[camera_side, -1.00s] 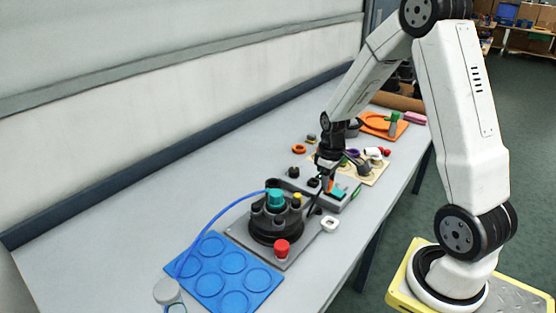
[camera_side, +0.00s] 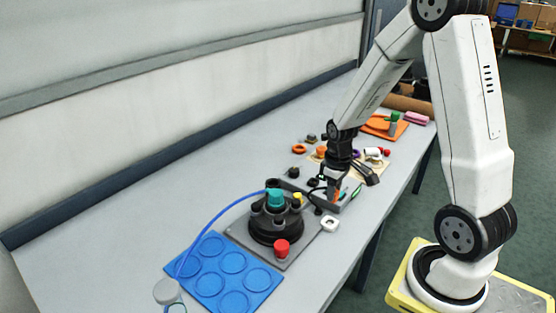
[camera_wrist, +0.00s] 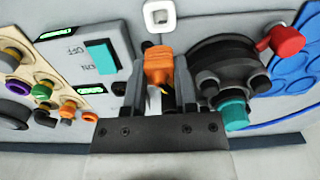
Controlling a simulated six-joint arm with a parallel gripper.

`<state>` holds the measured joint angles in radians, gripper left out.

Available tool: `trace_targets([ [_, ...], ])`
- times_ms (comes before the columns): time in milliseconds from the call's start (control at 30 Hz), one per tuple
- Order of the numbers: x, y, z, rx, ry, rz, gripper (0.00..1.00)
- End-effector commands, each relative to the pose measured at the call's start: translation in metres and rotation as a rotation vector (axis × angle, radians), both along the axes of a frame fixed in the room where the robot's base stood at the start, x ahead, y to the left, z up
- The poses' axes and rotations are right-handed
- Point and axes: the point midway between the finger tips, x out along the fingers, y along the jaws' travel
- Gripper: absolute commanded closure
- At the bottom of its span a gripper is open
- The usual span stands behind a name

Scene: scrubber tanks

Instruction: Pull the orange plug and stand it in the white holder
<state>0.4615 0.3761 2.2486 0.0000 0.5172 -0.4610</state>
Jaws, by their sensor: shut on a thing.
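The orange plug (camera_wrist: 159,65) is between the two fingers of my gripper (camera_wrist: 160,88) in the wrist view, and the gripper is shut on it. In the side view my gripper (camera_side: 335,190) points down over the grey panel by the turret, with a bit of orange (camera_side: 336,196) showing at its tips. I cannot tell how far the plug's lower end is from the panel. The white holder (camera_side: 329,223), a small squarish ring, sits apart from the plug at the table's front edge. It also shows at the top of the wrist view (camera_wrist: 160,14).
A black turret with a teal knob (camera_side: 275,198) and a red knob (camera_side: 282,247) stands left of my gripper. A blue tray (camera_side: 222,270) with round recesses lies further left. A teal switch (camera_wrist: 103,57) is beside the plug. Several coloured connectors lie behind.

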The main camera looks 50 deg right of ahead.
Motion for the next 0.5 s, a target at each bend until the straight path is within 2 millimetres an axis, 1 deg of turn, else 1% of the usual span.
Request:
trace_targets([
  [167, 0.0, 0.0, -0.006, 0.0, 0.0, 0.0, 1.0],
  [500, 0.0, 0.0, -0.025, 0.001, 0.001, 0.0, 1.0],
])
